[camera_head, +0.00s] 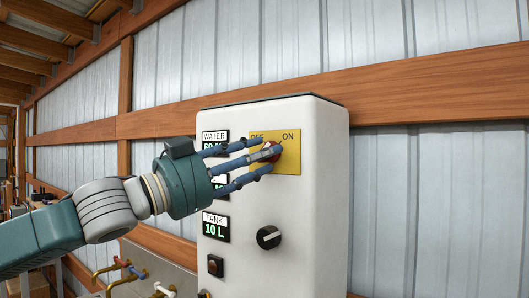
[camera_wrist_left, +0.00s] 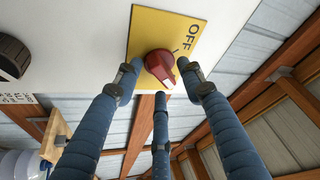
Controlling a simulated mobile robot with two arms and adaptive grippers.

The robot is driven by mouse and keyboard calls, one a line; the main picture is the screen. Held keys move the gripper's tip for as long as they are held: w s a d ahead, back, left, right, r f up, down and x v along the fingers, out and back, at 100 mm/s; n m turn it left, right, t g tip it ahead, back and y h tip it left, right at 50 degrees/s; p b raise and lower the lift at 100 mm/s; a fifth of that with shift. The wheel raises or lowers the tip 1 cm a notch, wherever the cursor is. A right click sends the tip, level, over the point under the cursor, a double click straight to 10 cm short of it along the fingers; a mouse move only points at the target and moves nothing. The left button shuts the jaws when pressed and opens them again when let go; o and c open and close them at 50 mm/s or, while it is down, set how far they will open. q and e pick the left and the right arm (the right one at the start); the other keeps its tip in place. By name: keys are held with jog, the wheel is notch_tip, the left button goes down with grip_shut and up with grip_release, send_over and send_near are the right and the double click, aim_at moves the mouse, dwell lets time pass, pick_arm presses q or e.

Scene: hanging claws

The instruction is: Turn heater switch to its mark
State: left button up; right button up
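The red rotary switch (camera_head: 274,151) sits on a yellow plate (camera_head: 291,158) marked OFF and ON, on the front of the white heater box (camera_head: 282,205). My left gripper (camera_head: 262,157) has its three blue fingers spread around the switch and partly hides it and the OFF label. In the left wrist view the red switch (camera_wrist_left: 160,67) shows between the fingertips (camera_wrist_left: 159,75), with gaps around it; the gripper looks open. A short dark line and the word OFF show beside the switch there; ON is out of that view. My right gripper is not in view.
A black dial (camera_head: 269,237) and a small dark button (camera_head: 215,265) are lower on the box. Displays, including the TANK one (camera_head: 216,227), line its left side. Pipes with taps (camera_head: 125,268) are at lower left. Wooden beams and metal wall are behind.

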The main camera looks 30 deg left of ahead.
pick_arm(q)
grip_shut()
jog(key=n+t+y+p, duration=0.1)
jog(key=n+y, duration=0.1)
jog(key=n, duration=0.2)
jog(key=n+t+y+p, duration=0.1)
jog(key=n+p, duration=0.1)
jog(key=n, duration=0.2)
jog(key=shift+d+y, duration=0.15)
jog(key=shift+y, duration=0.25)
jog(key=shift+d+r, duration=0.1)
